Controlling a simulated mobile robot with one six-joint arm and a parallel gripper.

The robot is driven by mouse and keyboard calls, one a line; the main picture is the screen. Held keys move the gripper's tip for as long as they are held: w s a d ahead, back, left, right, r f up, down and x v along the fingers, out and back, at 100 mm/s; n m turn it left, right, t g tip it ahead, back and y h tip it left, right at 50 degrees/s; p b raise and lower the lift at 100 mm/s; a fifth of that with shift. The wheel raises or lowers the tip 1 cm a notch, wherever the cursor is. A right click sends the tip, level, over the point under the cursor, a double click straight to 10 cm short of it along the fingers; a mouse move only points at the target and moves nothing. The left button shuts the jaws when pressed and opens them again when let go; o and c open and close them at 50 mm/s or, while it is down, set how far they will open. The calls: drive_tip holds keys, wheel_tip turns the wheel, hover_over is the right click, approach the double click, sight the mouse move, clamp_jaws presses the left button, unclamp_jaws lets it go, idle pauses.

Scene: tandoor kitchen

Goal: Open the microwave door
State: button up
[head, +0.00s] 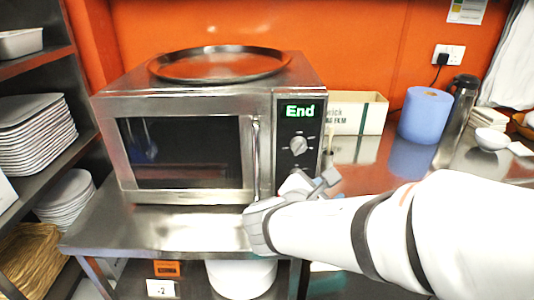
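The steel microwave (262,97) stands on a metal table, its front facing me. Its door (190,195) looks shut, with a dark window. The vertical bar handle (256,150) is at the door's right edge. The control panel to its right has a green display (299,111) reading "End" and a round knob (298,146). My gripper (318,183) is in front of the panel's lower part, right of the handle's lower end. My wrist hides the microwave's lower right front. Whether the gripper touches the microwave, or how wide its fingers stand, I cannot tell.
A round metal tray (220,66) lies on the microwave. The metal table (165,230) is clear in front of the door. A shelf with stacked plates (37,135) stands at left. A box (362,112), blue roll (425,115) and steel flask (458,105) stand at right.

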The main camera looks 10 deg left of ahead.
sight(255, 158)
drive_tip(key=s+a+r+n+t+y+b, duration=0.1)
drive_tip(key=a+n+t+y, duration=0.2)
drive_tip(key=a+n, duration=0.35)
drive_tip(key=s+a+r+n+t+y, duration=0.15)
drive_tip(key=a+n+y, duration=0.25)
drive_tip(key=a, duration=0.6)
drive_tip(key=shift+m+t, duration=0.25)
drive_tip(key=shift+t, duration=0.1)
drive_tip(key=w, duration=0.7)
drive_tip(key=shift+r, duration=0.15)
drive_tip(key=shift+w, duration=0.7)
drive_tip(key=shift+c, duration=0.3)
clamp_jaws()
drive_tip(key=shift+a, duration=0.15)
